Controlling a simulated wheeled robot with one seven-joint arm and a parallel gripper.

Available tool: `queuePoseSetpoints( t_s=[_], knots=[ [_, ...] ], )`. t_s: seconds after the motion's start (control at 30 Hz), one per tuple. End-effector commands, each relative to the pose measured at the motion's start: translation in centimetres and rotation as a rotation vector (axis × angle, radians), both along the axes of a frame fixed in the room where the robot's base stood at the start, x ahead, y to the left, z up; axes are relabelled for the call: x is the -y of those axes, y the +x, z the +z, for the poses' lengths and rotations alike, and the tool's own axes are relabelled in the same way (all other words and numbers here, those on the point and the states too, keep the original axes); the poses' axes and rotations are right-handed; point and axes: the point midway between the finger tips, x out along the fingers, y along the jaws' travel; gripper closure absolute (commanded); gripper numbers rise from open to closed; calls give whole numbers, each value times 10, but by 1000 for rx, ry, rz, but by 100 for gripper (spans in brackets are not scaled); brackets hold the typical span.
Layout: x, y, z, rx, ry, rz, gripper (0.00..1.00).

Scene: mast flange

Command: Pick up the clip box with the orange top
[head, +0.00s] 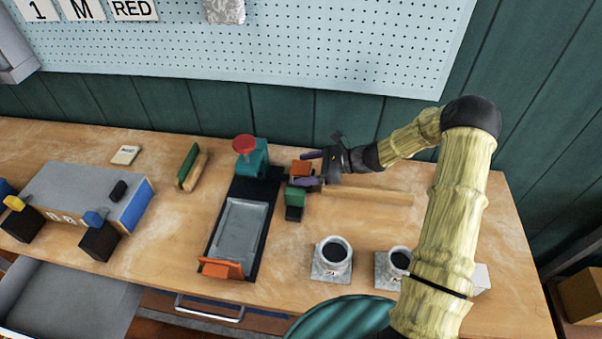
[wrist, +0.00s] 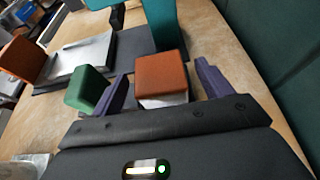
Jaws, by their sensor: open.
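The clip box with the orange top (head: 301,168) stands on the wooden table, right of the teal device. In the wrist view its orange top (wrist: 162,74) and pale lower side show between my two fingers. My gripper (head: 312,170) is open, with its purple fingers reaching to either side of the box; I cannot tell whether they touch it. In the wrist view my gripper (wrist: 168,85) has a finger on the left and one on the right. A green-topped box (head: 295,198) stands close by, just outside the left finger in the wrist view (wrist: 90,90).
A black mat with a grey tray (head: 240,235) and a teal device with a red knob (head: 252,158) lies left of the boxes. A wooden bar (head: 367,195) lies to the right. Two cups (head: 333,253) (head: 398,262) stand in front. The pegboard (head: 270,45) rises behind.

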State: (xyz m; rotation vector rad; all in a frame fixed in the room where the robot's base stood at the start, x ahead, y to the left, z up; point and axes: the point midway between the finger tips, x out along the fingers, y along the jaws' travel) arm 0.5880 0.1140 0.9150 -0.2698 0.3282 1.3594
Motion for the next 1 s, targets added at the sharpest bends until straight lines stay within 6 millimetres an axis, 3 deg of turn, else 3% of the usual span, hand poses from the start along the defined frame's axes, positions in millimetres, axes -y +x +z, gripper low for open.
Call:
queuePoseSetpoints(
  t_s=[0.2,0.73,0.77,1.0],
  knots=[
    [-24,4,-10,-1,1,1,22],
    [-25,4,-11,0,0,0,22],
    [-25,4,-11,0,0,0,24],
    [-25,4,-11,0,0,0,71]
  ],
)
